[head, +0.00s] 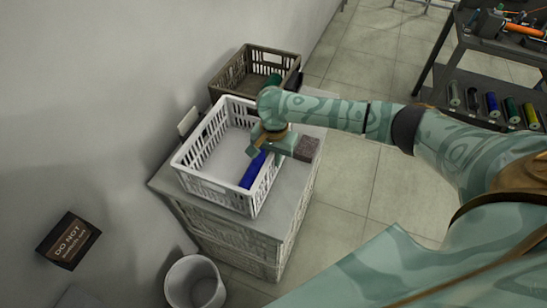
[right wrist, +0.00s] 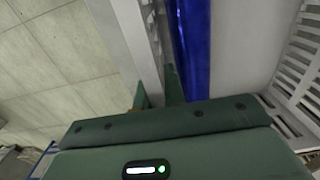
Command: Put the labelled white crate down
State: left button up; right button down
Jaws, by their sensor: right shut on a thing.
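My right gripper (head: 268,152) is shut on the crate's right wall. In the right wrist view, the fingers (right wrist: 157,92) sit either side of the crate wall (right wrist: 131,35), with the blue cylinder (right wrist: 191,45) just inside. The crate's label is not readable. My left gripper is not in view.
A brown crate (head: 228,78) with a green item stands behind the white crate. A white bin (head: 194,284) stands on the floor in front of the cabinet. A wall is close on the left. A dark rack (head: 470,78) with coloured cylinders stands far right; tiled floor lies between.

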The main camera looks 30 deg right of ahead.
jog(key=c, duration=1.5)
grip_release()
